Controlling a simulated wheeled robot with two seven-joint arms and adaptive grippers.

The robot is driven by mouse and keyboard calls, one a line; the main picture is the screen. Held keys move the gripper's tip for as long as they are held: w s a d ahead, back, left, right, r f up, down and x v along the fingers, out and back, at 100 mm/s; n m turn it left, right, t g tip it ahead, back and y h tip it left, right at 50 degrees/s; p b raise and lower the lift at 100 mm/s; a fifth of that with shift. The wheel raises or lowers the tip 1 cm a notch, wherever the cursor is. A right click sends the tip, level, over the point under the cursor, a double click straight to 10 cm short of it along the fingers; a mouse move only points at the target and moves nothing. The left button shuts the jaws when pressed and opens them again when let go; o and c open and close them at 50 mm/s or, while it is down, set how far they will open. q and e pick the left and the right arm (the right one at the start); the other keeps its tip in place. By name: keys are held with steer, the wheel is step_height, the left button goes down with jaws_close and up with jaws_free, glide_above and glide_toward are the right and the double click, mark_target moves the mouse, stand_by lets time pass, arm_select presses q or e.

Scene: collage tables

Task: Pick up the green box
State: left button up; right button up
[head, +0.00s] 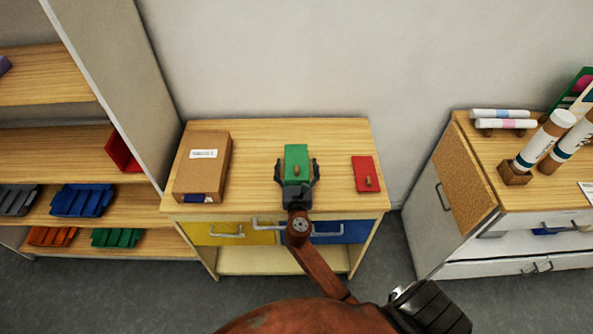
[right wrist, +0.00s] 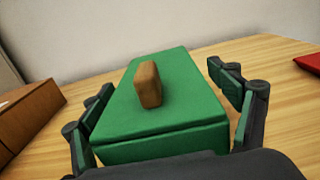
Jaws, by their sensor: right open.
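The green box (head: 296,154) has a small wooden knob on its top and sits on the wooden table, between a cardboard box and a red piece. My right gripper (head: 297,172) is at its near end, with one finger on each side. In the right wrist view the green box (right wrist: 165,100) fills the middle, between the fingers (right wrist: 165,108). The fingers are apart, with a gap visible at the left and at the right. The near lower part of the box is hidden by the gripper. My left gripper is not in view.
A cardboard box (head: 203,165) stands left on the table (head: 260,131). A flat red piece with a knob (head: 366,174) lies right. Shelves with coloured trays stand far left. A second cabinet (head: 505,205) with marker-like tubes stands right. A wall is behind.

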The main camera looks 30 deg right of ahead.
steer(key=shift+c, duration=0.3)
steer(key=c, duration=1)
steer(key=shift+r, duration=0.2)
